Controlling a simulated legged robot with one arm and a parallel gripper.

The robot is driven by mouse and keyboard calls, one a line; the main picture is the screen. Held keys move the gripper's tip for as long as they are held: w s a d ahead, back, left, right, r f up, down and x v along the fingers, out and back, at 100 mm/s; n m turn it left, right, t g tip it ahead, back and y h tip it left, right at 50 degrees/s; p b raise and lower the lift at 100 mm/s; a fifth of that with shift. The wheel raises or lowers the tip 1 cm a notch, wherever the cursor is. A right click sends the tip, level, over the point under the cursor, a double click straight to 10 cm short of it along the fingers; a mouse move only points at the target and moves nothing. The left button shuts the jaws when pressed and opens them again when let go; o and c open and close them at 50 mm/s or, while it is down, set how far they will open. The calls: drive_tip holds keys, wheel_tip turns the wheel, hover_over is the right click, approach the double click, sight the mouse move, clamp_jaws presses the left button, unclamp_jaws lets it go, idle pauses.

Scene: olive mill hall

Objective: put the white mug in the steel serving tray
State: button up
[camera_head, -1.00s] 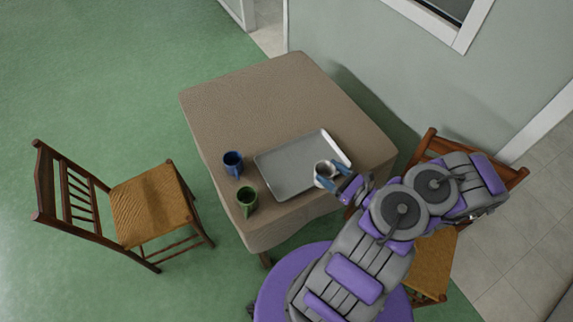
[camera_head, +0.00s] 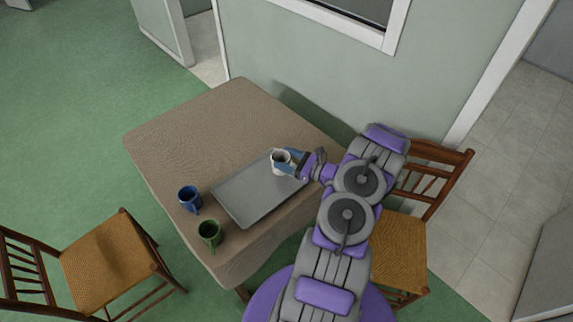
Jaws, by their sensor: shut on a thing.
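The white mug (camera_head: 281,157) is held by my gripper (camera_head: 284,165), whose blue-grey fingers are shut on it. The mug looks upright and shows over the far right end of the steel serving tray (camera_head: 245,193). I cannot tell whether its base touches the tray or hangs above it. The tray is a flat grey rectangle lying on the cloth-covered table (camera_head: 190,130), and the rest of it is empty. My gripper hides part of the mug and the tray's right corner.
A blue mug (camera_head: 190,199) and a green mug (camera_head: 209,234) stand on the table left of the tray. Wooden chairs stand at the left (camera_head: 105,262) and right (camera_head: 400,245). A wall (camera_head: 300,75) rises behind the table. The table's far part is clear.

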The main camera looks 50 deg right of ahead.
drive_tip(key=shift+w+d, duration=0.35)
drive_tip(key=shift+w, duration=0.05)
wheel_tip(320, 180, down, 4)
drive_tip(key=shift+d+r+b, duration=0.15)
drive_tip(key=shift+b, duration=0.5)
drive_tip(key=shift+r, duration=0.1)
drive_tip(key=o, duration=1.2)
drive_tip(key=shift+s, duration=0.1)
